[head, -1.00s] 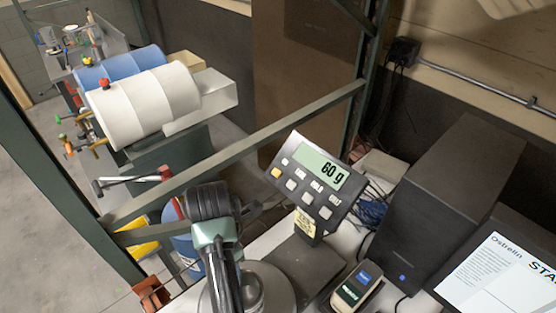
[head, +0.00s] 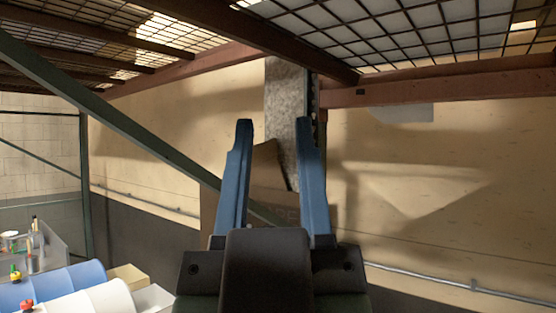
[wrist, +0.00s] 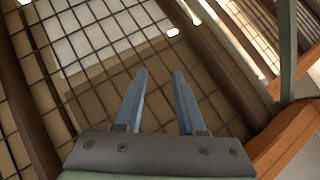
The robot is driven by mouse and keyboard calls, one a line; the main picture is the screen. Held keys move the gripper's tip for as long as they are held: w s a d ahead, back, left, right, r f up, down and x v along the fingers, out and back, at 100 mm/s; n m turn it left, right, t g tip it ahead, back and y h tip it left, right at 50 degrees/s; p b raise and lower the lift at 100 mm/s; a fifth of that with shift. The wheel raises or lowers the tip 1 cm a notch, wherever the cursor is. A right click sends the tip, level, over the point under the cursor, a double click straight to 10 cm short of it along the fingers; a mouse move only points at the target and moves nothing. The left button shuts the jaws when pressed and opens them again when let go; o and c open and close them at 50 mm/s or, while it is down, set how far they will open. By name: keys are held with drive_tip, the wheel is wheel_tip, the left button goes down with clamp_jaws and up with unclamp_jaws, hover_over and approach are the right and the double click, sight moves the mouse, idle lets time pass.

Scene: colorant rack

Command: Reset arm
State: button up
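My gripper (head: 276,130) is raised in the middle of the head view, its two blue fingers pointing up and apart with nothing between them. The wrist view shows the same gripper (wrist: 158,78), open and empty, facing an overhead wire grid. The scale, the screen and the bench from before are out of view now.
The overhead wire mesh (head: 440,35) and a reddish beam (head: 440,88) are above. A green diagonal brace (head: 110,110) crosses the left. A blue drum (head: 50,287) and a white drum (head: 95,303) lie at the lower left. A tan wall (head: 430,190) stands behind.

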drive_tip(key=shift+s+d+r+m+t, duration=0.15)
drive_tip(key=shift+s+r+m+t, duration=0.2)
drive_tip(key=shift+s, duration=0.2)
wheel_tip(320, 180, down, 11)
drive_tip(key=b, duration=1)
drive_tip(key=shift+b, duration=0.4)
